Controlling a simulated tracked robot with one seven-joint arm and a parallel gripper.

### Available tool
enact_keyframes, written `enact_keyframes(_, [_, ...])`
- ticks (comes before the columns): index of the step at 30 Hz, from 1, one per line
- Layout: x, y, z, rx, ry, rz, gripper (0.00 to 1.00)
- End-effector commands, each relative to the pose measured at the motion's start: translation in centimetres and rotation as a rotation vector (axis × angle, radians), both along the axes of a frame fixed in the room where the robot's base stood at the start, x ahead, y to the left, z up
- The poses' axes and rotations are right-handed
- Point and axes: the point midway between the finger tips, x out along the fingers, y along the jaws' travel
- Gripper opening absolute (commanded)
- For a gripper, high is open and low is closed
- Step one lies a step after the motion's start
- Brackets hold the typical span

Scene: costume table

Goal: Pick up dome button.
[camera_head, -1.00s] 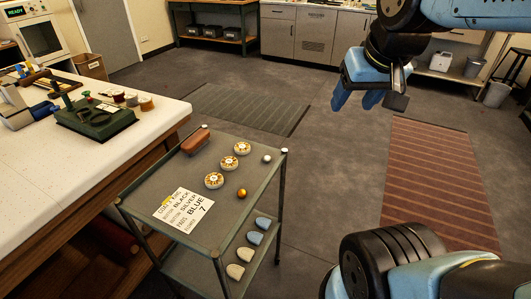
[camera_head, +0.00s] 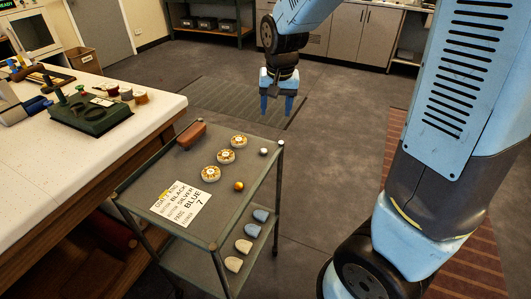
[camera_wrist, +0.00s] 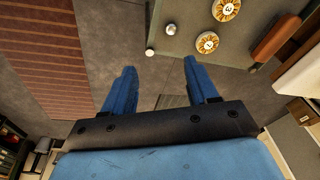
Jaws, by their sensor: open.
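Two small rounded buttons sit on the cart's top shelf (camera_head: 168,172): a silver one (camera_head: 264,151) near the right edge and a gold one (camera_head: 239,185) farther forward. Which one is the dome button I cannot tell for sure. The silver one also shows in the wrist view (camera_wrist: 171,29), just beyond the fingertips. The gold one is not seen in the wrist view. My gripper (camera_head: 276,110) is open and empty, with its blue fingers pointing down. It hangs behind the cart's back right corner, apart from both buttons; the fingers also show in the wrist view (camera_wrist: 159,66).
Several numbered round discs (camera_head: 223,157), a brown case (camera_head: 192,135) and a printed card (camera_head: 181,203) lie on the shelf. A corner post (camera_head: 280,144) rises near the silver button. Pads (camera_head: 252,230) lie on the lower shelf.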

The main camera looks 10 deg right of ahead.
Motion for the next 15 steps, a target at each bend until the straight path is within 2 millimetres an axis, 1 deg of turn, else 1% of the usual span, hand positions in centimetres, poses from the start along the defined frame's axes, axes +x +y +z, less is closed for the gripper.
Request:
enact_keyframes(1, [0.5,0.7,-1.1,-0.012,0.012,-0.002,0.58])
enact_keyframes(6, [1.9,2.3,-3.5,-0.036,0.03,-0.02,0.58])
enact_keyframes(9, [2.3,2.8,-4.3,-0.045,0.034,-0.025,0.58])
enact_keyframes(13, [2.5,3.0,-5.2,-0.051,0.038,-0.029,0.58])
enact_keyframes(15, [2.6,3.0,-5.9,-0.052,0.039,-0.03,0.58])
